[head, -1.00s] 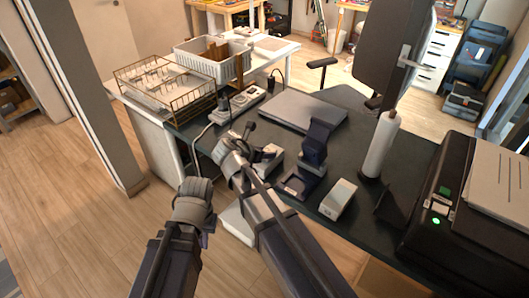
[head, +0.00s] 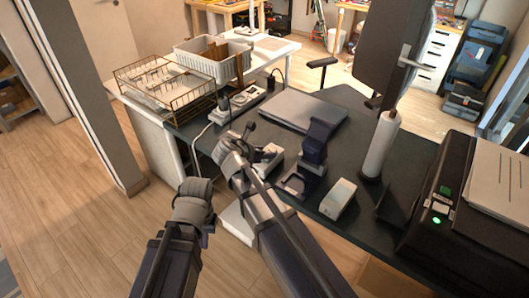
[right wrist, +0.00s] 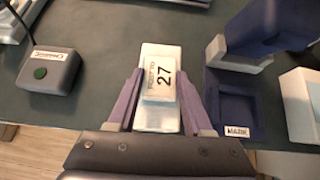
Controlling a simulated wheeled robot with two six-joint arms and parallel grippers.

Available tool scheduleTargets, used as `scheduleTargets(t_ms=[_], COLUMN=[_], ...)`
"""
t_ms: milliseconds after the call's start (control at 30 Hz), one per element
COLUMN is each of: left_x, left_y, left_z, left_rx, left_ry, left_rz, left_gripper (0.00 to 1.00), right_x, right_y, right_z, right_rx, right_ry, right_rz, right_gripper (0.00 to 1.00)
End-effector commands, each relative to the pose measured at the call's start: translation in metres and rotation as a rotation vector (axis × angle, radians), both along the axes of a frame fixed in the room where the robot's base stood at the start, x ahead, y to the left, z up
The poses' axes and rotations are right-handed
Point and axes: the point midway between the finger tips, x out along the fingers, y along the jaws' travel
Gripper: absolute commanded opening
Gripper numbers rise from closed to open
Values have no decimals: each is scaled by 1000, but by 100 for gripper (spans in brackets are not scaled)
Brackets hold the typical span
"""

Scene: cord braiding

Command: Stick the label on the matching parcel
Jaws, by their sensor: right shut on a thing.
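My right gripper (right wrist: 160,95) has its two purple fingers closed on a small white label piece (right wrist: 161,82) printed with "27" and smaller text. A longer pale slab (right wrist: 160,53) shows behind and below this piece; I cannot tell whether they touch. In the head view my right gripper (head: 230,150) is over the near edge of the dark table, its fingers hidden by the wrist. My left gripper (head: 196,190) is beside it to the left, off the table; its fingers are not clear. No parcel with a readable matching number shows.
The dark tabletop (head: 225,113) holds a dark blue stand (head: 315,142), a white box (head: 338,199), a flat grey plate (head: 303,110) and a white roll (head: 381,147). A wire rack (head: 165,85) stands at the back left. A black printer (head: 440,190) is at right.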

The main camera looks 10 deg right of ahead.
Motion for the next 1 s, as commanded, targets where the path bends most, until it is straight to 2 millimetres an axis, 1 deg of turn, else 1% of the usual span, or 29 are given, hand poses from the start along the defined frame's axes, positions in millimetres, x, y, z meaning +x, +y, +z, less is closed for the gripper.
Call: scheduleTargets(t_ms=[433, 467, 733, 767, 933, 1000], left_x=[0, 0, 0, 0, 0, 0], left_y=[0, 0, 0, 0, 0, 0], left_z=[-3, -3, -3, -3, -3, -3], left_rx=[0, 0, 0, 0, 0, 0], left_ry=[0, 0, 0, 0, 0, 0], left_rz=[0, 0, 0, 0, 0, 0], left_gripper=[0, 0, 0, 0, 0, 0], right_x=[0, 0, 0, 0, 0, 0], right_y=[0, 0, 0, 0, 0, 0], right_z=[-4, -4, -3, -3, -3, -3], right_rx=[1, 1, 0, 0, 0, 0], right_ry=[1, 1, 0, 0, 0, 0], right_rz=[0, 0, 0, 0, 0, 0], right_gripper=[0, 53, 83, 85, 85, 93])
